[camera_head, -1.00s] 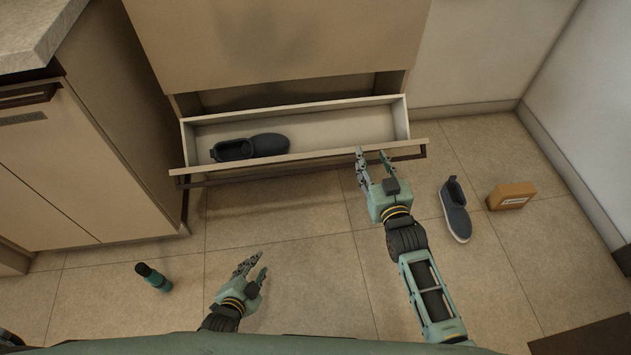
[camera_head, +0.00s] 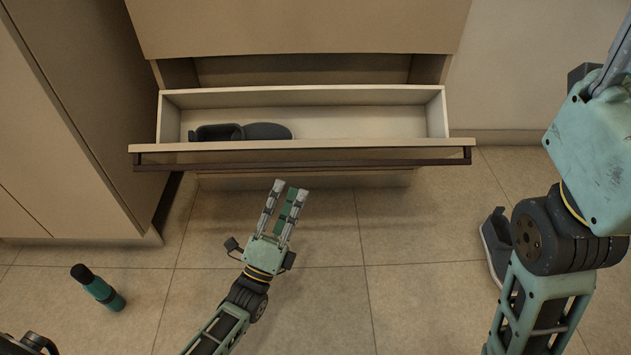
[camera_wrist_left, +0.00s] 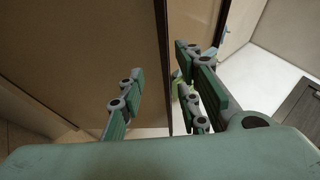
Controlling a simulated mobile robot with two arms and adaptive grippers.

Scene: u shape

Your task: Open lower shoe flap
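The lower shoe flap (camera_head: 400,146) is tilted out from the cabinet, its white inside showing and a dark handle strip (camera_head: 420,161) along its front edge. A dark shoe (camera_head: 240,132) lies in its left half. My left gripper (camera_head: 289,188) is just in front of and below the handle strip in the head view, pointing at it, with no clear contact. In the left wrist view (camera_wrist_left: 158,95) its fingers are apart with nothing held between them; a beige panel edge shows beyond. My right gripper (camera_head: 608,75) is raised at the right edge, its fingers largely cut off.
A teal bottle (camera_head: 97,288) lies on the tiled floor at the left. A dark shoe (camera_head: 496,245) on the floor is partly hidden by my right arm. A beige cupboard (camera_head: 60,130) stands at the left.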

